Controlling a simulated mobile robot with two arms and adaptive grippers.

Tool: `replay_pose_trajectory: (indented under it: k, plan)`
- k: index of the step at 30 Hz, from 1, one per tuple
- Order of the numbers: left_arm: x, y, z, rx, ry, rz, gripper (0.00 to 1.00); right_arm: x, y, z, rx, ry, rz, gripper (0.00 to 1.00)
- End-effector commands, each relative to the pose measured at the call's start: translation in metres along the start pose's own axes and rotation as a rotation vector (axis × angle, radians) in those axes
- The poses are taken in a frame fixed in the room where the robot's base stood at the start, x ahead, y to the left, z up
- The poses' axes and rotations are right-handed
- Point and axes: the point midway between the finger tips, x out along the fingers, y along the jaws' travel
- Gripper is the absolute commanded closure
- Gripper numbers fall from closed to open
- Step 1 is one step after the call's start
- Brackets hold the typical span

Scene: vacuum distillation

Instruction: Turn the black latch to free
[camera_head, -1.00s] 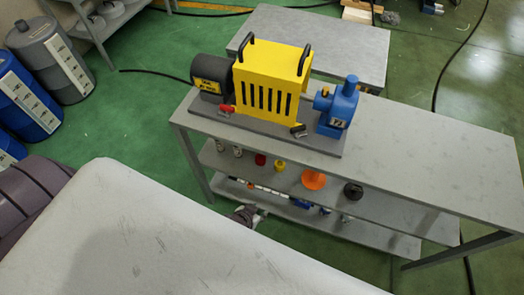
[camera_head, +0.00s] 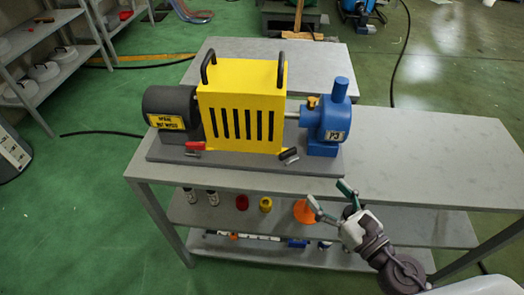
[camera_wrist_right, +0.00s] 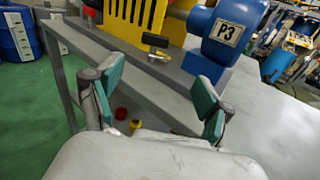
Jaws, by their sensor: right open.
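The black latch (camera_head: 288,154) sits on the grey base plate at the lower right corner of the yellow slotted guard (camera_head: 243,104), left of the blue pump. It also shows in the right wrist view (camera_wrist_right: 155,40), ahead of and between the fingers, with a brass-coloured part beneath it. A red latch (camera_head: 195,146) sits at the guard's lower left corner. My right gripper (camera_head: 330,201) is open and empty, in front of the table's front edge, apart from the latch and to its lower right. Its green-padded fingers (camera_wrist_right: 160,95) are spread wide. My left gripper is out of view.
The blue pump marked P3 (camera_head: 328,120) stands right of the latch, and a dark motor (camera_head: 172,112) stands at the left. The table's right half (camera_head: 430,150) is bare. Lower shelves hold small parts, including an orange funnel-like piece (camera_head: 305,211).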

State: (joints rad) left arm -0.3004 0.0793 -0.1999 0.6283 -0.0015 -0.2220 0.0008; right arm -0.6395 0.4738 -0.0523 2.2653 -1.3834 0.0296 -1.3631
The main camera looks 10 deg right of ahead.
Motion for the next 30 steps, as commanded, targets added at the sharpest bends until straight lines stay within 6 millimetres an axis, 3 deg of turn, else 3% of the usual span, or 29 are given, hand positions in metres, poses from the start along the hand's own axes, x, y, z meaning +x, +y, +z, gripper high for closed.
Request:
replay_pose_trajectory:
  k: [7, 13, 21, 30]
  plan:
    - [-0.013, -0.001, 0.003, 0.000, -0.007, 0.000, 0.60, 0.015, 0.006, 0.016, -0.061, -0.023, 0.017, 0.21]
    - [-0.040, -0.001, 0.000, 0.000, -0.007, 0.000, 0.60, 0.056, 0.007, 0.020, -0.057, -0.024, 0.017, 0.21]
    - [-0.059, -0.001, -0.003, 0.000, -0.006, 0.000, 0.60, 0.110, 0.008, 0.017, -0.055, -0.023, 0.016, 0.21]
    - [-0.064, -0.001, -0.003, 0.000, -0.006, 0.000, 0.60, 0.136, 0.008, 0.013, -0.055, -0.020, 0.016, 0.21]
